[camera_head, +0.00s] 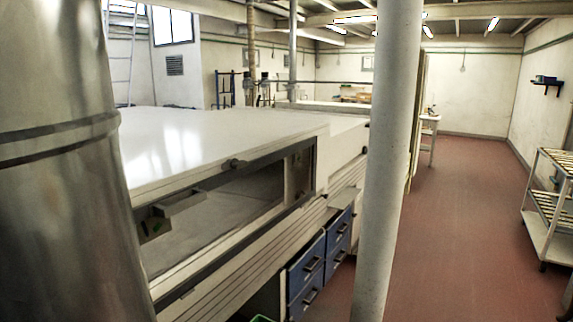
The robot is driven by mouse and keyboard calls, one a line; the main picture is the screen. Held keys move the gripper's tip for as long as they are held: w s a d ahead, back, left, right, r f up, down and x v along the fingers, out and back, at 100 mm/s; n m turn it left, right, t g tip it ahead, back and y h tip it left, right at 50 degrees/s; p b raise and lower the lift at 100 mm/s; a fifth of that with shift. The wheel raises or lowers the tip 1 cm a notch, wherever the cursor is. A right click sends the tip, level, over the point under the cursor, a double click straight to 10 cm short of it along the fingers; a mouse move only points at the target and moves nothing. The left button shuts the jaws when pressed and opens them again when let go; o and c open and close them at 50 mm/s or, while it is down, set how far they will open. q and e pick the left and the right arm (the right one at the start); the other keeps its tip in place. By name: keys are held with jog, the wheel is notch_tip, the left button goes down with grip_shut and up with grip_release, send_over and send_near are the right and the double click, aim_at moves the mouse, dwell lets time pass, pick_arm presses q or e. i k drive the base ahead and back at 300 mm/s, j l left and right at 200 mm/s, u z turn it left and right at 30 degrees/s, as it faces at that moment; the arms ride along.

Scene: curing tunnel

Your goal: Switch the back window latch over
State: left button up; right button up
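A long white curing tunnel (220,137) runs from the left toward the middle of the view. Its side has a long dark-framed window (225,205). A small dark knob-like fitting (235,164) sits on the upper edge of that frame, and a second small dark fitting (366,124) shows farther along. I cannot tell which is the back window latch or which way it is set. Neither of my grippers is in view.
A large shiny metal duct (60,180) blocks the left side. A pale round column (390,160) stands in front of the tunnel. Blue drawers (322,255) sit under the tunnel. A slatted rack (550,205) stands at the right. The red floor (465,220) between is clear.

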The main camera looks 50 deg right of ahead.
aim_at(235, 164)
jog(key=z, duration=1.25)
